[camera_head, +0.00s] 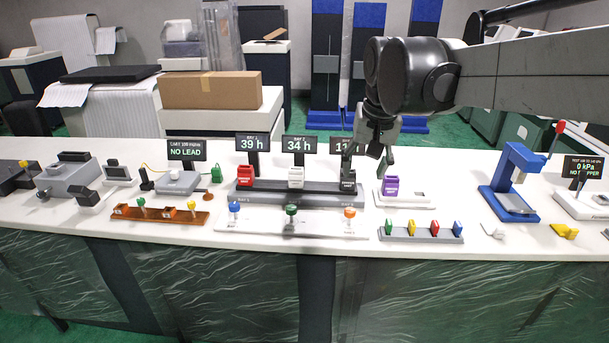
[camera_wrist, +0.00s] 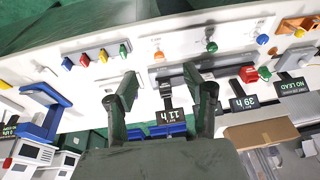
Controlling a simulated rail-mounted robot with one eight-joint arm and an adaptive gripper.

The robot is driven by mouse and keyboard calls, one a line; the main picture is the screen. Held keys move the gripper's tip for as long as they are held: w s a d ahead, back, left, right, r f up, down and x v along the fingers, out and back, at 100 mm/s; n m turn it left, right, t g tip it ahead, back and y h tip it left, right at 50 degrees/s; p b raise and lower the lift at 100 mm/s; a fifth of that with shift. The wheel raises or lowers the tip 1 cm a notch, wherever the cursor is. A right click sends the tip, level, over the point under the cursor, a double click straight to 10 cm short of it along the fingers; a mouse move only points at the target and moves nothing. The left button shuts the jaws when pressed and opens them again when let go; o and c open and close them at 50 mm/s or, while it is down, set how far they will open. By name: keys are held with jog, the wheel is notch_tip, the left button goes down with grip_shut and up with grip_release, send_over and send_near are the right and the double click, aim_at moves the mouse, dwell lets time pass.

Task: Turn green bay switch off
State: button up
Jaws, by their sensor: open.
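The green bay switch (camera_head: 291,210) is a green round-topped knob in the middle of a white panel (camera_head: 262,226) on the bench front. A blue knob (camera_head: 234,207) stands to its left and an orange knob (camera_head: 349,213) to its right. My gripper (camera_head: 367,160) is open and empty, above and behind the panel, near the right end of the grey bay rack (camera_head: 268,196). In the wrist view my fingers (camera_wrist: 160,84) point toward the rack, apart from the knobs.
A grey strip with coloured clips (camera_head: 421,234) lies right of the panel, an orange board (camera_head: 160,215) left.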

jog(key=w+a+f+g, duration=0.2)
jog(key=w+a+f, duration=0.1)
jog(key=w+a, duration=0.6)
jog(key=g, duration=0.1)
send_near(291, 207)
jog(key=shift+h, duration=0.3)
jog(key=f, duration=0.9)
jog(key=shift+w+a+f, duration=0.15)
jog(key=shift+a+f, duration=0.05)
jog(key=shift+a, duration=0.05)
jog(key=shift+c, duration=0.4)
jog(key=c, duration=1)
jog(key=shift+c, duration=0.2)
